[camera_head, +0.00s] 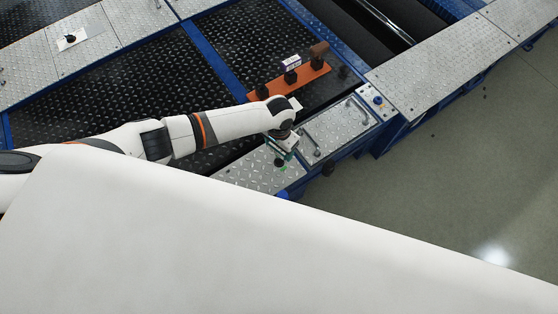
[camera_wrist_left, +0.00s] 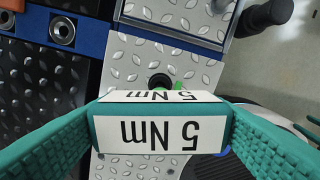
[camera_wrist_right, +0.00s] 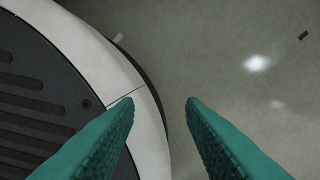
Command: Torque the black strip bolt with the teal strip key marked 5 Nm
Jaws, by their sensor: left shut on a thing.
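My left gripper (camera_head: 284,138) is over the diamond-plate panel at the tester's near edge. In the left wrist view its teal fingers are shut on the key (camera_wrist_left: 172,132). The key has white faces marked 5 Nm with a teal strip between them. A dark round bolt-like part (camera_wrist_left: 159,80) shows on the plate just beyond the key, with green beside it; its lower part is hidden by the key. I cannot tell whether the key touches it. My right gripper (camera_wrist_right: 160,103) is open and empty, above the floor beside my base.
An orange rack (camera_head: 274,88) holds a purple-and-white key (camera_head: 290,62) and a brown one (camera_head: 318,50). Another plate panel (camera_head: 340,128) with handles lies to the right of my left gripper. A white tag with a black knob (camera_head: 71,39) sits at the far left. The floor (camera_head: 470,180) at right is clear.

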